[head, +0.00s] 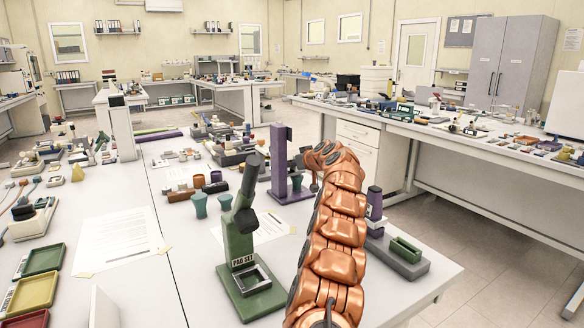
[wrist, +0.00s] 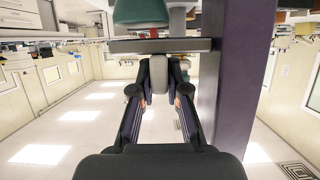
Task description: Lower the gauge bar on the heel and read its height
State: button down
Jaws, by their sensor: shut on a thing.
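The purple gauge column (head: 279,165) stands upright on the table in the head view, left of my copper arm. The wrist view is upside down and shows this column (wrist: 233,75) at the right. The flat grey gauge bar (wrist: 190,46) reaches out level from the column.
A green stand marked PAD SET (head: 240,258) is left of my arm. A grey and purple device (head: 400,258) is close on its right. Teal cups (head: 199,206), brown pieces (head: 182,195) and a paper sheet (head: 120,240) lie to the left.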

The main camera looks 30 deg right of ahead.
jog(key=shift+f+b, duration=0.35)
jog(key=shift+f, duration=0.2)
jog(key=c, duration=1.2)
grip_release()
jog(key=shift+o, duration=0.2)
jog(key=shift+s+r, duration=0.1)
